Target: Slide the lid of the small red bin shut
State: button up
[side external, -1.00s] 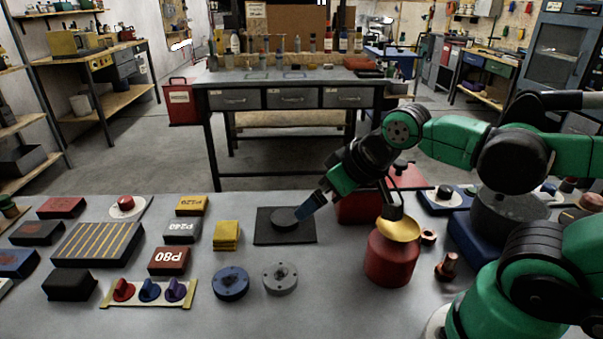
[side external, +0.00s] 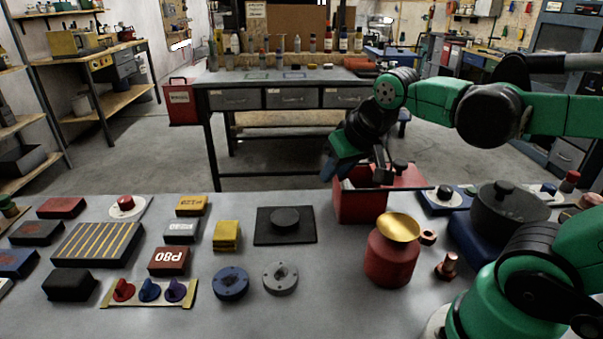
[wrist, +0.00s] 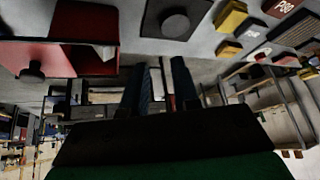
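The small red bin (side external: 360,207) stands on the table right of centre in the side view. Its red lid (side external: 410,181) sits shifted to the right, with a black knob (side external: 400,167) on top, and the bin's left part is uncovered. In the wrist view the bin's opening (wrist: 92,67) shows something white inside, and the lid (wrist: 35,55) with its knob (wrist: 33,72) lies to the left. My gripper (side external: 328,168) is at the bin's far left side, apart from the knob. Its blue fingers (wrist: 167,68) are apart and empty in the wrist view.
A red canister (side external: 390,262) with a gold top stands in front of the bin. A black pot (side external: 505,208) is to the right. A black square plate (side external: 268,238) with a round knob lies left of the bin. Several blocks and discs fill the left.

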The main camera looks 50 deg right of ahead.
jog(key=d+r+m+g, duration=0.1)
jog(key=d+m, duration=0.2)
jog(key=d, duration=0.1)
jog(key=d+r+m+g+h, duration=0.1)
jog(key=d+r+m, duration=0.1)
jog(key=d+m, duration=0.2)
jog(key=d+r+m+g+h, duration=0.1)
jog(key=d+m+g, duration=0.1)
jog(key=d, duration=0.4)
jog(key=shift+r+m, duration=0.15)
jog(key=shift+m, duration=0.75)
grip_shut()
jog(key=m+g, duration=0.3)
jog(key=m, duration=0.4)
send_over(411, 169)
jog(key=a, duration=0.1)
notch_tip(411, 169, down, 9)
jog(key=shift+w+r, duration=0.1)
jog(key=shift+r, duration=0.1)
jog(key=shift+w+a, duration=0.1)
jog(key=shift+a, duration=0.3)
jog(key=w+a, duration=0.6)
jog(key=shift+w+a, duration=0.15)
jog(key=shift+w, duration=0.05)
